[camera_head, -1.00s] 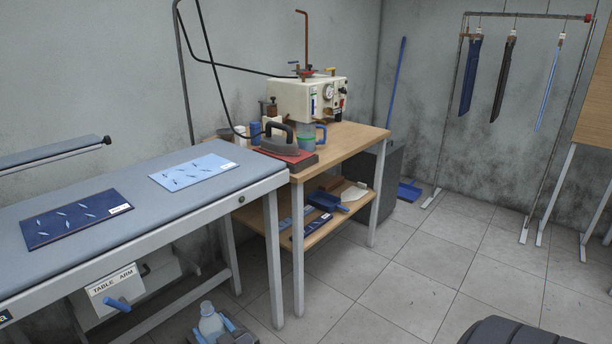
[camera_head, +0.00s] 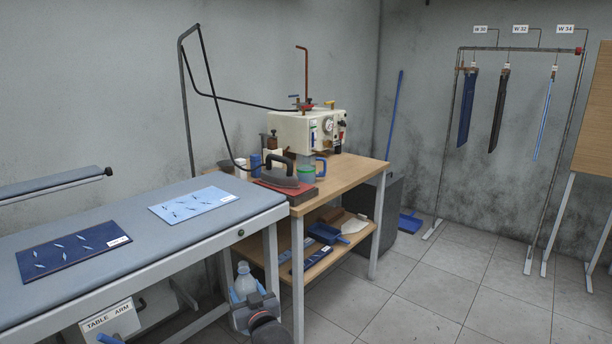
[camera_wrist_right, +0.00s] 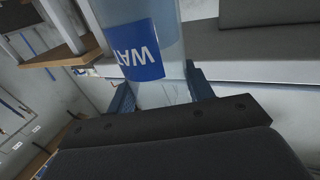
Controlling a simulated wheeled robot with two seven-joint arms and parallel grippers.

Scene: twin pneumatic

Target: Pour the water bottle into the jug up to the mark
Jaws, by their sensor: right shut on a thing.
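The water bottle (camera_head: 245,284) is clear with a pale cap and stands roughly upright in front of the wooden table, low beside its near leg. My right gripper (camera_head: 252,308) is shut on the bottle. In the right wrist view the bottle (camera_wrist_right: 180,75) sits between the blue fingers (camera_wrist_right: 160,97), with its blue label showing. The jug (camera_head: 306,173) has a blue handle and a green part, and stands on the wooden table beside the iron. Its mark is too small to make out. The bottle is apart from the jug, lower and nearer. My left gripper is not in view.
An iron (camera_head: 280,177) on a red pad stands just left of the jug. The white boiler (camera_head: 308,132) with valves is behind it. The grey pressing table (camera_head: 130,225) with denim pieces fills the left. Floor (camera_head: 400,300) at right is clear.

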